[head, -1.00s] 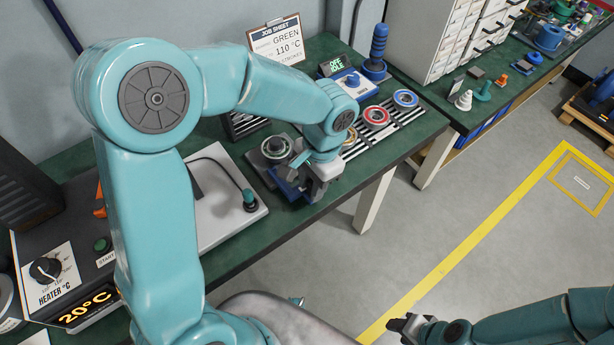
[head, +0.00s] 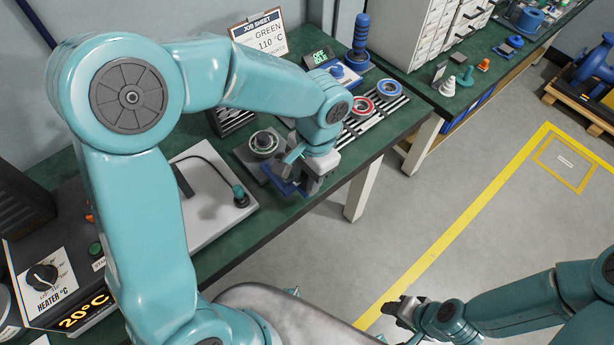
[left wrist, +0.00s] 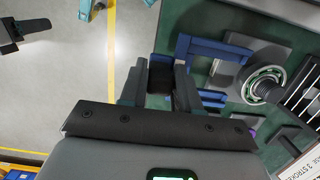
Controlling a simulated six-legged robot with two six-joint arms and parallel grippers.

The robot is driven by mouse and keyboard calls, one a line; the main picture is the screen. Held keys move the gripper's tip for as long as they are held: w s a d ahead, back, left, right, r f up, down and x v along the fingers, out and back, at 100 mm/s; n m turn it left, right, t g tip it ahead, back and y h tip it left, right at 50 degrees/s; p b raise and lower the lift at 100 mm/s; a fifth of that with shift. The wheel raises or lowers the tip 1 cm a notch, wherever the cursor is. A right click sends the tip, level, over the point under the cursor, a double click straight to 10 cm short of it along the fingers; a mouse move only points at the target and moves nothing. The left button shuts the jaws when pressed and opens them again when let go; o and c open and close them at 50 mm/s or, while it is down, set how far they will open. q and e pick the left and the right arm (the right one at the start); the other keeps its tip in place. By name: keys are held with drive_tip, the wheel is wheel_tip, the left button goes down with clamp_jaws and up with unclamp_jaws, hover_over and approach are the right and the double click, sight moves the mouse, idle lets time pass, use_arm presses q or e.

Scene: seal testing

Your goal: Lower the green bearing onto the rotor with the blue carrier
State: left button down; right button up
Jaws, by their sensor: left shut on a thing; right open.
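The rotor (head: 262,138) stands on a grey plate; its dark shaft rises through a pale ring with a green edge, which looks like the green bearing (left wrist: 281,79). The ring surrounds the shaft in both views; how low it sits I cannot tell exactly. The blue carrier (head: 284,186) is an open fork beside the rotor, towards the table's front edge. Its two arms (left wrist: 215,50) show in the left wrist view with no bearing seen between them. My left gripper (left wrist: 172,85) is shut on the carrier's dark grip. My right gripper (head: 405,308) is open and empty above the floor.
Red (head: 362,106) and blue (head: 387,88) ringed bearings lie on a slatted rack to the right. A grey panel (head: 212,203) with a cable and probe is left of the rotor. The heater (head: 50,280) reads 20°C. The job sheet (head: 258,37) stands behind.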

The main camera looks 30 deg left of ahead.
use_arm(q)
wheel_tip(320, 180, up, 7)
drive_tip(key=p, duration=0.5)
drive_tip(key=shift+f+m, duration=0.1)
drive_tip(key=shift+m, duration=0.2)
